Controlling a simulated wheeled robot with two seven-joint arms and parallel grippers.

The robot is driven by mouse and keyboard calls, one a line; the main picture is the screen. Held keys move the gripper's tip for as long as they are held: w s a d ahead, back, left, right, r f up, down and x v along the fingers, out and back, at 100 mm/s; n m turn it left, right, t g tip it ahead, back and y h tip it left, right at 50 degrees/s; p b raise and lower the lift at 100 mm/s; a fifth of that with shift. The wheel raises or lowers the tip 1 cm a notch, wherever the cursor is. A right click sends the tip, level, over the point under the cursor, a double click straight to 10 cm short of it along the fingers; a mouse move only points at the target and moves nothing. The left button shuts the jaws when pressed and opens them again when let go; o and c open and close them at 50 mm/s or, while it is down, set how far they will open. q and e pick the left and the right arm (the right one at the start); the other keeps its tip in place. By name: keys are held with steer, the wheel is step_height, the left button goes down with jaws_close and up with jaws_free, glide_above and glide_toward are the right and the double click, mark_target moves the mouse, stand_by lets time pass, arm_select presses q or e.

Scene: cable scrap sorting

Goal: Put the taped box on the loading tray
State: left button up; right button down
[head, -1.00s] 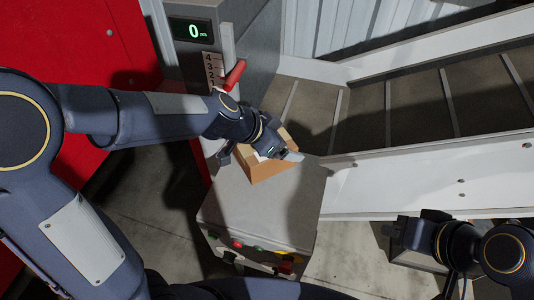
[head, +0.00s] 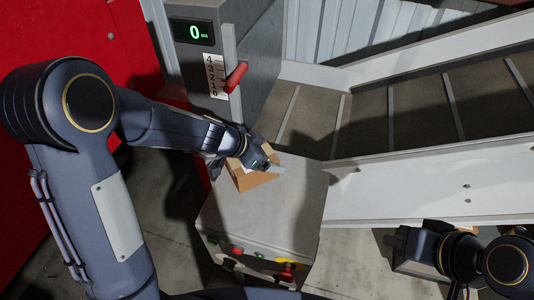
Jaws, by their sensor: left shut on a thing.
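The taped box (head: 258,181) is a small tan cardboard box with a pale strip on top. It is at the left edge of a grey cabinet top (head: 275,215); I cannot tell whether it touches that surface. My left gripper (head: 268,167) reaches over the box from the upper left and is shut on it, hiding part of its top. My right gripper (head: 394,240) is at the lower right, away from the box; its fingers are too dark to read. I cannot tell for certain which surface is the loading tray.
The cabinet front carries a red button (head: 236,252) and a red-yellow knob (head: 287,269). Behind stands a grey machine with a display (head: 192,32) reading 0 and a red lever (head: 236,76). A slatted conveyor (head: 420,105) with white side rails (head: 430,180) runs right. The cabinet top's front is clear.

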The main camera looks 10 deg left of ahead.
mark_target(238, 162)
arm_select(q)
steer(key=shift+f, duration=0.1)
steer(key=o, duration=1.2)
steer(key=shift+o, duration=0.2)
steer(key=shift+a+r, duration=0.15)
steer(key=shift+r, duration=0.2)
steer(key=p+v, duration=0.1)
steer(key=v, duration=1)
steer(key=shift+s+a+r, duration=0.15)
steer(key=shift+s+a, duration=0.05)
steer(key=shift+s, duration=0.05)
